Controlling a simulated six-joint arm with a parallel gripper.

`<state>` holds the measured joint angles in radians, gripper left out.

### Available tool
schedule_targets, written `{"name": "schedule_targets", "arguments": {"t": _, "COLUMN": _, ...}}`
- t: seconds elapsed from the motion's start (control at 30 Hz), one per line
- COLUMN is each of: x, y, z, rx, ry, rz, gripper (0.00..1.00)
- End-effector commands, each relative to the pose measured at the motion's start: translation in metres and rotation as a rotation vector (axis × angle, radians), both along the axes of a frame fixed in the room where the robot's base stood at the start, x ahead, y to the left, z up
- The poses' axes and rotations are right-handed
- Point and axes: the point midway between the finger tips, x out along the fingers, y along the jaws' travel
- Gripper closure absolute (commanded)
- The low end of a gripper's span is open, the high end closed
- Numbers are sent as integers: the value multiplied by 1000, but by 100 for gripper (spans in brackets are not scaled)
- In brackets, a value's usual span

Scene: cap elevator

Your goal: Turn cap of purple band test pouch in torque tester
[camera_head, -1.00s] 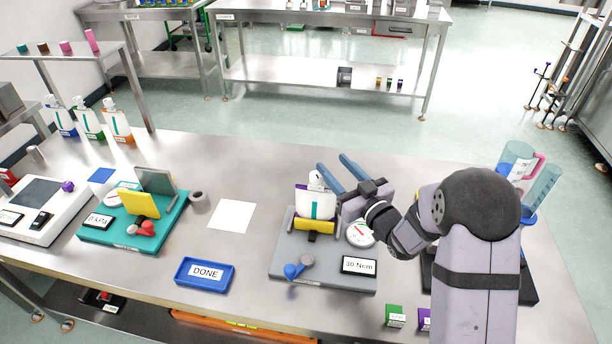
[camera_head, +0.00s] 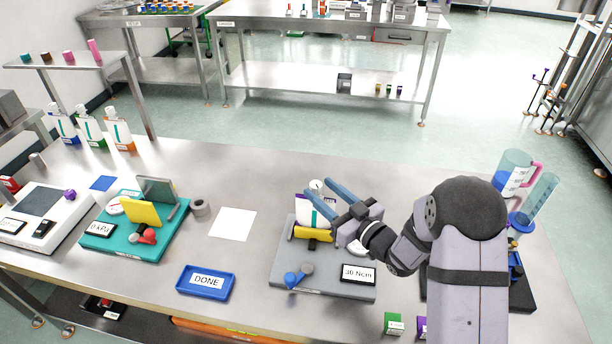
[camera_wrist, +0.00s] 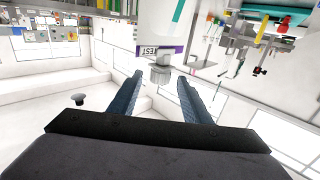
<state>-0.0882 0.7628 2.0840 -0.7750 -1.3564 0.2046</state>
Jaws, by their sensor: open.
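The test pouch (camera_head: 302,212), white with a teal stripe, stands upright in the grey torque tester (camera_head: 318,284) behind a yellow clamp plate (camera_head: 313,233). Its purple band and "TEST" label show in the wrist view (camera_wrist: 172,49). The light grey cap (camera_wrist: 160,74) on its spout appears between my fingertips in the wrist view; I cannot tell whether they touch it. My gripper (camera_head: 320,189) is open, its blue fingers reaching left at cap height. The fingers partly hide the pouch in the head view.
A blue-handled lever (camera_head: 293,279) and a "30 Ncm" sign (camera_head: 358,274) sit on the tester's front. A blue DONE tray (camera_head: 205,281), white sheet (camera_head: 233,224) and teal pressure rig (camera_head: 125,240) lie left. Jugs (camera_head: 515,175) stand right.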

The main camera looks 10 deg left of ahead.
Motion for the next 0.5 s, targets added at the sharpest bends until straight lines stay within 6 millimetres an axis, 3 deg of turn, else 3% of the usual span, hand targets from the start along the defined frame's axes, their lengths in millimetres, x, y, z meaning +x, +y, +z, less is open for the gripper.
{"name": "schedule_targets", "arguments": {"t": 0.5, "x": 33, "y": 39, "z": 2, "rx": 1, "ry": -1, "rz": 2, "gripper": 56}}
